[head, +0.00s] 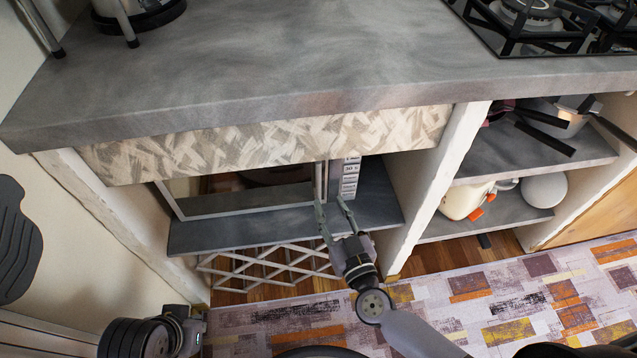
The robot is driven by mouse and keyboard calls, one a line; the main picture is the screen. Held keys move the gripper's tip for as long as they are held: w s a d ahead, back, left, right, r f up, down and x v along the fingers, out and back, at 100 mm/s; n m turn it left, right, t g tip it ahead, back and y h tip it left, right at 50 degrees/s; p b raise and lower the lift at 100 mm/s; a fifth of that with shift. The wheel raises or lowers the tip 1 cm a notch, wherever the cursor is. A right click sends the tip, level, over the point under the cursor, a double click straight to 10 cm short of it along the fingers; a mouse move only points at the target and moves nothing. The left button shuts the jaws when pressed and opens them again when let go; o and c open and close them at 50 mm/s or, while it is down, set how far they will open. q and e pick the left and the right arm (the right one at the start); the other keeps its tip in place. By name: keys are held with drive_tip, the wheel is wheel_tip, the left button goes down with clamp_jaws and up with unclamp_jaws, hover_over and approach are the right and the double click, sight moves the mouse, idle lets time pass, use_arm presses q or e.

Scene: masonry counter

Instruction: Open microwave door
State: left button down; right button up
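The microwave sits in the left niche under the counter, its top hidden by the counter's front panel. Its door (243,203) has a pale frame and a dark reflecting window, and looks shut. A vertical handle (319,181) is at the door's right edge, beside the button panel (349,178). My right gripper (330,203) is open, with two fingers apart just in front of and below the handle. I cannot tell whether a finger touches it. My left arm's end (180,332) is low at the bottom left, away from the microwave; its fingers are not clear.
The microwave stands on a grey shelf (385,205), with a white lattice rack (270,264) below. A white wall post (435,180) separates it from shelves with pots (465,200). A patterned rug (500,295) covers the floor. The counter (300,60) overhangs the niche.

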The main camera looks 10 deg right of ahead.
sight(319, 185)
drive_tip(key=b+x, duration=0.1)
drive_tip(key=x, duration=0.7)
drive_tip(key=shift+w, duration=0.2)
clamp_jaws()
idle(0.5)
